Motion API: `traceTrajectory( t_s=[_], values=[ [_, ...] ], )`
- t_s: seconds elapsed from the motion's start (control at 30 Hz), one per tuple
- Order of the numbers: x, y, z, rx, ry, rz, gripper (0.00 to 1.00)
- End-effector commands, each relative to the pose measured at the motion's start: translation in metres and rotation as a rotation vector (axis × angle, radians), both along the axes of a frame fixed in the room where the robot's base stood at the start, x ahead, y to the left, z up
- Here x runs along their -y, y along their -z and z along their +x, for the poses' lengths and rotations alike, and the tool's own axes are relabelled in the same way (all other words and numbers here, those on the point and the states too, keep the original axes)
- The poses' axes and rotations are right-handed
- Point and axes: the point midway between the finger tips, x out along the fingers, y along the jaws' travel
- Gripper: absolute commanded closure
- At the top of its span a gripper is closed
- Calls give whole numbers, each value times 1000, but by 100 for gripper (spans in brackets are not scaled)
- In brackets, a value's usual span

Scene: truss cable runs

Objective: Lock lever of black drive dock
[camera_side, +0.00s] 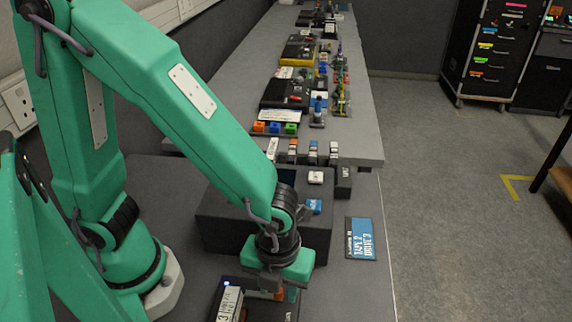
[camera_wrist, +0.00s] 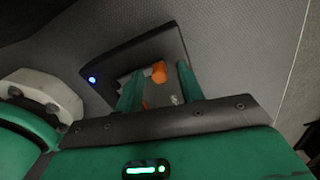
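The black drive dock (camera_side: 257,311) lies at the bottom edge of the side view, partly cut off and partly covered by my gripper (camera_side: 279,293). A blue light shows at its left corner. In the wrist view the dark dock (camera_wrist: 118,53) carries an orange lever (camera_wrist: 158,72) with a rounded end. My gripper (camera_wrist: 159,76) is low over the dock, its green fingers apart on either side of the lever's end. Gaps show between lever and fingers. A second orange patch shows lower, by the left finger.
A white-labelled block marked 3 (camera_side: 230,303) stands at the dock's left. A dark box (camera_side: 217,225) stands just behind my gripper. A blue card (camera_side: 362,239) reading TAPE 2 DRIVE 3 lies to the right. The grey bench (camera_side: 352,291) is clear right of the dock.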

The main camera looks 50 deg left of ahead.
Motion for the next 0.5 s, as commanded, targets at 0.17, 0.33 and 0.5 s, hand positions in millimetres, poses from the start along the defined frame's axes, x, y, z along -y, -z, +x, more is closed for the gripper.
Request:
traceTrajectory(
  t_s=[0.17, 0.33, 0.5],
  values=[
    [0, -2, 0, 0, -1, 0, 62],
    [0, -10, 1, 2, -2, -2, 62],
    [0, -26, 1, 2, -1, -2, 62]
  ],
)
